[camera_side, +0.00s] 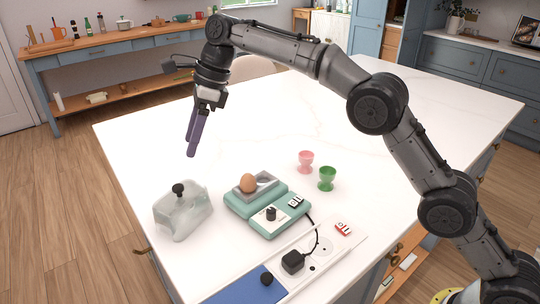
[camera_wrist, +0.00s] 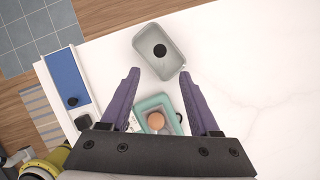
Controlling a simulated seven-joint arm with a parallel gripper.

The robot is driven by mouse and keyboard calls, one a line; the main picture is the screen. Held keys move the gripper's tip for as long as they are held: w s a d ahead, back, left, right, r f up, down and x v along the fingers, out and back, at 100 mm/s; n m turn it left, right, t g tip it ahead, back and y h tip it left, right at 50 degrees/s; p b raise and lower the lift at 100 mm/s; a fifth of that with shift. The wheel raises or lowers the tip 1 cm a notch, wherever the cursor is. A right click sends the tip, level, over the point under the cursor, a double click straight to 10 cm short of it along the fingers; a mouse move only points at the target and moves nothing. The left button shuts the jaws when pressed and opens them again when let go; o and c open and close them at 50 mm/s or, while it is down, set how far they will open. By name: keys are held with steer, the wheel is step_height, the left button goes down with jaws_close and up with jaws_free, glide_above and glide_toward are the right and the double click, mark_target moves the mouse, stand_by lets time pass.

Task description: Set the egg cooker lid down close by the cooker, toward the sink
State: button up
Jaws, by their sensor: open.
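The egg cooker lid (camera_side: 178,222), a translucent grey cover with a black knob on top, rests on the white counter left of the cooker, apart from it. In the wrist view the lid (camera_wrist: 149,40) lies just beyond my fingertips. The teal cooker (camera_side: 280,220) has a dial and a grey tray holding one brown egg (camera_side: 248,183). In the wrist view the cooker (camera_wrist: 149,104) shows partly between my fingers, and my wrist hides part of it. My gripper (camera_side: 191,155), with purple fingers, is open and empty, raised above the counter. I cannot make out a sink.
A pink egg cup (camera_side: 306,161) and a green egg cup (camera_side: 327,178) stand right of the cooker. A white strip (camera_side: 322,248) with a black plug (camera_side: 293,261) and a blue panel (camera_side: 245,288) lies at the front edge. The counter behind is clear.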

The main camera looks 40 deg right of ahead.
steer(key=shift+d+r, duration=0.1)
steer(key=s+d+r+n+t+h, duration=0.1)
steer(key=s+d+r+n, duration=0.35)
steer(key=s+d, duration=0.4)
steer(key=s+d+r+n+t+h, duration=0.1)
steer(key=s+d+r+n, duration=0.3)
steer(key=s+d+n, duration=0.4)
steer(key=s+d+f+n, duration=0.2)
steer(key=s+f+n, duration=0.1)
steer(key=s, duration=0.5)
steer(key=s+d+f+n+t+h, duration=0.1)
steer(key=s+d+f+n, duration=0.2)
steer(key=s+f, duration=0.2)
steer(key=s+d+f+n+t+h, duration=0.1)
steer(key=s+d+f+n, duration=0.2)
steer(key=s, duration=0.8)
steer(key=shift+d+f+n, duration=0.25)
steer(key=shift+f+n, duration=0.2)
steer(key=shift+f, duration=0.25)
